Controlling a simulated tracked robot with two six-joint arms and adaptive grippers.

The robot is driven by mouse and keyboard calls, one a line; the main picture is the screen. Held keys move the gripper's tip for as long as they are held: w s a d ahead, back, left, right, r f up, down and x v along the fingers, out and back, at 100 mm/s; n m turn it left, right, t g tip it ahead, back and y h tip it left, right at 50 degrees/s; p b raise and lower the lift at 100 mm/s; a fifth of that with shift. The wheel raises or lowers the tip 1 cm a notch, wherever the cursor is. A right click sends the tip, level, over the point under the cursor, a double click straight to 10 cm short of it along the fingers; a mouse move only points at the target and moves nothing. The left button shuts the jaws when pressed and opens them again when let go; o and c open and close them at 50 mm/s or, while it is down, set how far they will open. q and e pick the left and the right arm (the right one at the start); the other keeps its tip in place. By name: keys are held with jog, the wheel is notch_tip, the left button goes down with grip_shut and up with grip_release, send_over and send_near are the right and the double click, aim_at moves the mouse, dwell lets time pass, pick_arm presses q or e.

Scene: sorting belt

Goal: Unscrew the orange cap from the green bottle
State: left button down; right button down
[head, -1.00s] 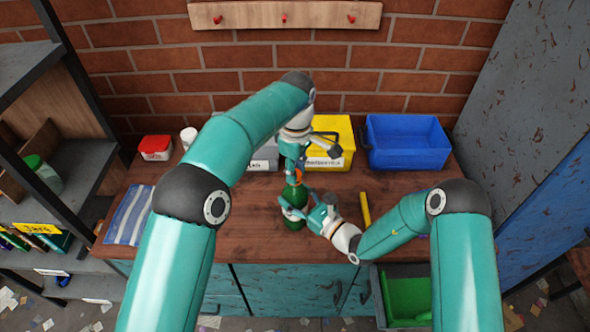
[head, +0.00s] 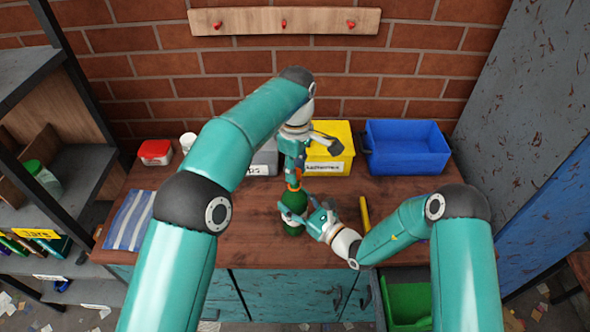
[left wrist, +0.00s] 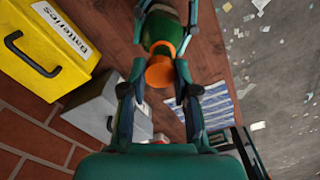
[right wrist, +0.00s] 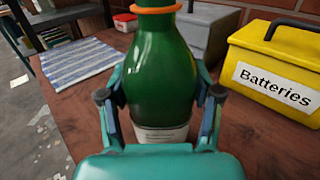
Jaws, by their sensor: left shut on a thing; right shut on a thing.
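The green bottle (head: 293,201) stands upright above the workbench in the head view, partly hidden by my grippers. My right gripper (head: 300,216) is shut around its body. In the right wrist view the green bottle (right wrist: 160,75) fills the space between the fingers, with a white label low on it. The orange cap (left wrist: 160,72) is on the bottle's top in the left wrist view. My left gripper (head: 293,184) comes from above and is shut on the cap, one finger on each side. In the head view the cap is mostly hidden.
A yellow Batteries box (head: 331,138), a grey box (head: 262,160) and a blue bin (head: 408,148) stand at the back. A striped cloth (head: 129,220) lies left. A yellow stick (head: 364,212) lies right of the bottle, close to my right arm. The bench's left-middle is clear.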

pick_arm(q)
jog(key=shift+r, duration=2)
pick_arm(e)
jog(key=shift+c, duration=0.7)
grip_release()
